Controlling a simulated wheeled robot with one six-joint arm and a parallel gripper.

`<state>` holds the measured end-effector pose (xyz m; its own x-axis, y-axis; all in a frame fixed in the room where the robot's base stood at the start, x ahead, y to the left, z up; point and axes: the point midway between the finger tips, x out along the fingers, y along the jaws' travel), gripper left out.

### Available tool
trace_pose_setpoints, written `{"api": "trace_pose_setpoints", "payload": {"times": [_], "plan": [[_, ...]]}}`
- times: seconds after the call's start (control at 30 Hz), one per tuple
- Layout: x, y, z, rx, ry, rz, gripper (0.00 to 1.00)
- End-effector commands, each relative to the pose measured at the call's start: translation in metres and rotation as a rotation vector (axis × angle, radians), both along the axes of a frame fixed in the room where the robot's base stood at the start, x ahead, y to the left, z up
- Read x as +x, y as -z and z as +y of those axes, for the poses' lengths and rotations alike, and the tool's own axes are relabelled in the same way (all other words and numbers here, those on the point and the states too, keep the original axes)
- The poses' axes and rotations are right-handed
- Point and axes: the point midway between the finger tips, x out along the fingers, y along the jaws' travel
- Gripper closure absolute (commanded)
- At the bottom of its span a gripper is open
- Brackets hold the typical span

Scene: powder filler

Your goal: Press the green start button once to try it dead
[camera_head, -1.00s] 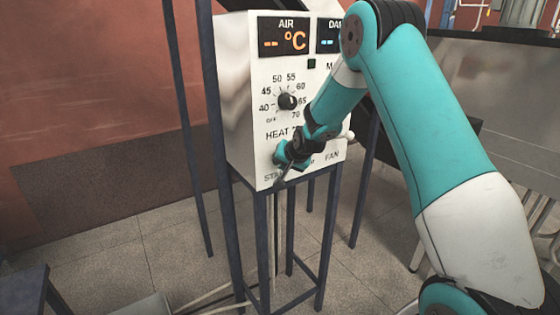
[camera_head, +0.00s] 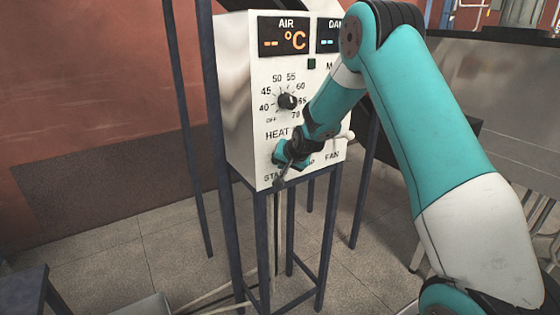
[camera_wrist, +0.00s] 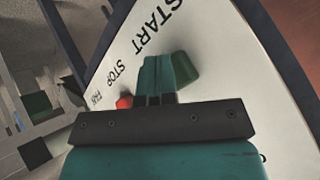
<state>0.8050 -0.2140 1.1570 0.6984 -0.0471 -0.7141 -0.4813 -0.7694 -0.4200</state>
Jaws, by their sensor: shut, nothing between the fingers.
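The green start button (camera_wrist: 188,70) shows in the wrist view beside the word START on the white panel. My gripper (camera_wrist: 161,66) is shut and empty. Its teal fingertips overlap the button's left side in that view; I cannot tell whether they touch it or whether it is pressed in. In the head view my gripper (camera_head: 278,154) is at the lower front of the control box (camera_head: 241,120), above the START label. My gripper and wrist hide the button there.
A red stop button (camera_wrist: 124,102) sits just left of my fingers. The box carries a heat dial (camera_head: 287,101) and an air display (camera_head: 284,37) showing dashes and °C. A small dark square lamp (camera_head: 311,64) is above the dial. The box stands on dark legs (camera_head: 262,245).

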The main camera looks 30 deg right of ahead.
Motion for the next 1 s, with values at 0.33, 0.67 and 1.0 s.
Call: {"api": "trace_pose_setpoints", "payload": {"times": [0.33,0.67,1.0], "plan": [[-0.016,0.0,-0.001,-0.001,0.001,-0.002,1.0],[-0.019,0.0,-0.001,0.0,0.0,-0.001,1.0],[-0.052,0.001,-0.003,0.001,0.002,-0.001,1.0]]}}
